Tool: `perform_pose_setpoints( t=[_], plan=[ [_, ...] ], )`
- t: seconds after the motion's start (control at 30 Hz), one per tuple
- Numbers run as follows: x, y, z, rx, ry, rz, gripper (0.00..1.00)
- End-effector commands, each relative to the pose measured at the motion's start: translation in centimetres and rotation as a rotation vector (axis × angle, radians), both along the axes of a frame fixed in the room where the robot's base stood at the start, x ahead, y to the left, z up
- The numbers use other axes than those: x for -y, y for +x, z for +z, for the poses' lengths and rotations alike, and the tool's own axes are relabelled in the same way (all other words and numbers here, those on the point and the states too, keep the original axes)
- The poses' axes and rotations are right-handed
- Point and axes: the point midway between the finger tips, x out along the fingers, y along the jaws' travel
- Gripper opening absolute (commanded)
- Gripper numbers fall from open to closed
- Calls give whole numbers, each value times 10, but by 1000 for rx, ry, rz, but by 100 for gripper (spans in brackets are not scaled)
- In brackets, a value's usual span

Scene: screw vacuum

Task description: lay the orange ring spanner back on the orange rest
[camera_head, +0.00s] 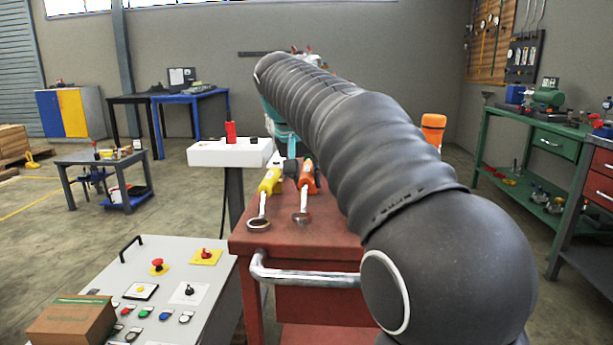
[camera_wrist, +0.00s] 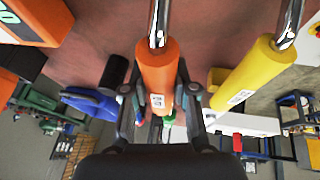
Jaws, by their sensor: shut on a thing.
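The orange ring spanner (camera_head: 306,181) is over the top of the red cart (camera_head: 335,233), its metal ring end towards the near edge. In the wrist view its orange handle (camera_wrist: 157,68) is between the two fingers of my gripper (camera_wrist: 159,92), which is shut on it. In the head view my arm hides most of the gripper. I cannot tell whether the spanner touches the cart top or is slightly raised. I cannot make out the orange rest; the handle or arm may hide it.
A yellow-handled ring spanner (camera_head: 269,182) lies close to the left, beside the orange one. In the wrist view a black cylinder (camera_wrist: 114,72) is left of the held handle. A white box with a red part (camera_head: 229,152) stands behind. A control panel (camera_head: 150,290) is at front left.

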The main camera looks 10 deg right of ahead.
Motion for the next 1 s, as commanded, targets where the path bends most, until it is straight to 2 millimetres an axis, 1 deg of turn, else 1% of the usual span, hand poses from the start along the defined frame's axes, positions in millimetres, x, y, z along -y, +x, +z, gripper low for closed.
perform_pose_setpoints(
  t=[0.4,1.0],
  plan=[
    [0,0,0,1,0,0,0],
    [0,0,-11,2,1,0,0]
  ],
)
